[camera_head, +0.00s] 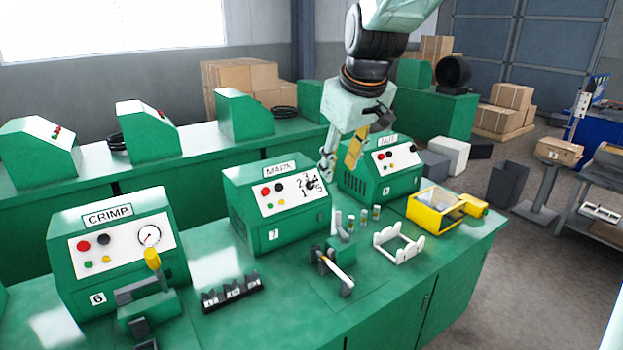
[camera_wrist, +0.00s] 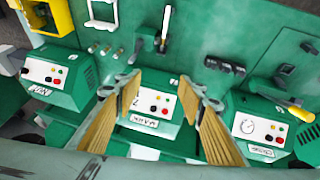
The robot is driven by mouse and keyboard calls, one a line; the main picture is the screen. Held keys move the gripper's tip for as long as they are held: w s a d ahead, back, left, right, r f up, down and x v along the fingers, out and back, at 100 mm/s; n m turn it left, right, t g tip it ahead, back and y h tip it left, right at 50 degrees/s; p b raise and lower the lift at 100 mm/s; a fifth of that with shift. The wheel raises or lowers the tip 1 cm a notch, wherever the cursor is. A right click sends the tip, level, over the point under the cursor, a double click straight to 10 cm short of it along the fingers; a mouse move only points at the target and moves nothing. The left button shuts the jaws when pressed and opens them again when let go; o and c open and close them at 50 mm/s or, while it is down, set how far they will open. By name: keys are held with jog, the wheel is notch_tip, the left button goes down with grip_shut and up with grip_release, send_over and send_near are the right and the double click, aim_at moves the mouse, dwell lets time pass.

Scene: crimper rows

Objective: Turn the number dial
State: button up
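The number dial (camera_head: 310,184) is a dark knob ringed by digits on the white sloped panel of the green MARK machine (camera_head: 257,224), right of its buttons. My gripper (camera_head: 342,162) hangs fingers down, just right of the dial in the head view, apparently above it. Its fingers with yellowish pads are spread, with nothing between them. In the wrist view my gripper (camera_wrist: 160,82) is also open, and the MARK machine's panel (camera_wrist: 150,105) appears upside down between the fingers. The dial is mostly hidden there by the left finger; I cannot make out its setting.
The CRIMP machine (camera_head: 108,262) stands left and the TEST-side machine (camera_head: 392,185) right, close behind my gripper. A black numbered rack (camera_head: 232,293), a lever fixture (camera_head: 335,268), a white frame (camera_head: 399,244) and a yellow bin (camera_head: 437,208) stand on the green bench in front.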

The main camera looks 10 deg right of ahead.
jog(key=w+f+n+p, duration=0.1)
jog(key=w+f+p, duration=0.15)
jog(key=w, duration=0.65)
jog(key=w+f+n+p, duration=0.1)
jog(key=w+p, duration=0.3)
jog(key=w, duration=0.5)
jog(key=n+t+p, duration=0.1)
jog(key=n+p, duration=0.2)
jog(key=p, duration=0.3)
send_near(311, 183)
jog(key=v, duration=0.4)
jog(key=shift+r, duration=0.2)
jog(key=shift+w+f, duration=0.1)
jog(key=shift+f, duration=0.1)
jog(key=shift+p+x, duration=1.1)
jog(key=shift+x, duration=5.6)
jog(key=shift+w+d, duration=0.1)
jog(key=c, duration=0.8)
jog(key=shift+c, duration=0.2)
